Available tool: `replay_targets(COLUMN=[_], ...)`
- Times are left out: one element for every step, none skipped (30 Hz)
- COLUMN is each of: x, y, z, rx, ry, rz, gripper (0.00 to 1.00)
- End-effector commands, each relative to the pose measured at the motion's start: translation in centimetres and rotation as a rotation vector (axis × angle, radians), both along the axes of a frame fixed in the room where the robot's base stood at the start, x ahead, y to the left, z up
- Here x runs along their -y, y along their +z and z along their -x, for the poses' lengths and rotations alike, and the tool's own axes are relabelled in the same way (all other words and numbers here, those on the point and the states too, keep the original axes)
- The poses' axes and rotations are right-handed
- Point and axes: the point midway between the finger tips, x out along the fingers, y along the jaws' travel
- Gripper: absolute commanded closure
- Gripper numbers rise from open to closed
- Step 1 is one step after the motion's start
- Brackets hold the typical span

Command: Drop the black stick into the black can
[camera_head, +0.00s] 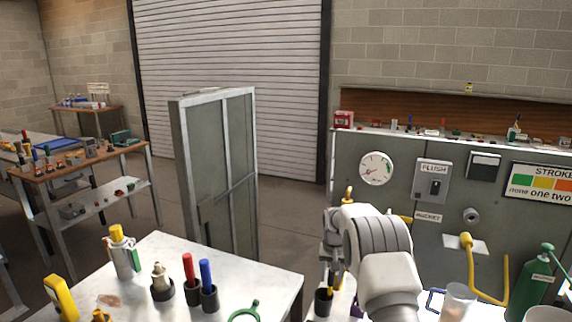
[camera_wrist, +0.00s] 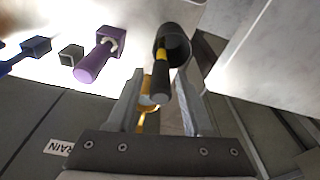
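The black stick (camera_wrist: 160,85), with a yellow band, shows between my gripper's two fingers in the wrist view. Its far end overlaps the mouth of the black can (camera_wrist: 181,47) and seems to be inside it. My gripper (camera_wrist: 160,88) has its fingers spread, with a gap on each side of the stick. In the head view, my gripper (camera_head: 335,267) points down over the black can (camera_head: 323,305), which stands near the edge of a white surface. My arm and gripper partly hide the stick there.
A purple object (camera_wrist: 97,60) and a blue object (camera_wrist: 35,47) lie beside the can in the wrist view. In the head view, a white table (camera_head: 150,255) at left holds red and blue sticks in dark cups. A grey panel (camera_head: 400,165) stands behind my arm.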

Motion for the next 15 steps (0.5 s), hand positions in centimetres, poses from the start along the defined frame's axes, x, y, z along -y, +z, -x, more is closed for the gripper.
replay_targets(x=[0.0,0.0,0.0,0.0,0.0,0.0,0.0,0.0,0.0,0.0,0.0,0.0,0.0,0.0,-0.1], y=[0.0,0.0,0.0,0.0,0.0,0.0,0.0,0.0,0.1,0.1,0.3,0.5,0.8,1.2,1.7], z=[0.0,0.0,0.0,0.0,0.0,0.0,0.0,0.0,0.0,0.0,0.0,0.0,0.1,0.1,0.2], rx=[0.0,0.0,0.0,0.0,0.0,0.0,0.0,0.0,0.0,0.0,0.001,0.001,0.002,0.002,0.003], ry=[0.0,0.0,0.0,0.0,0.0,0.0,0.0,0.0,0.0,0.0,0.0,0.0,0.0,0.0,0.0], rz=[0.0,0.0,0.0,0.0,0.0,0.0,0.0,0.0,0.0,0.0,0.0,0.0,0.0,0.0,0.0], gripper=[0.4,0.4,0.4,0.4,0.4,0.4,0.4,0.4,0.4,0.4,0.4,0.4,0.4,0.4,0.4])
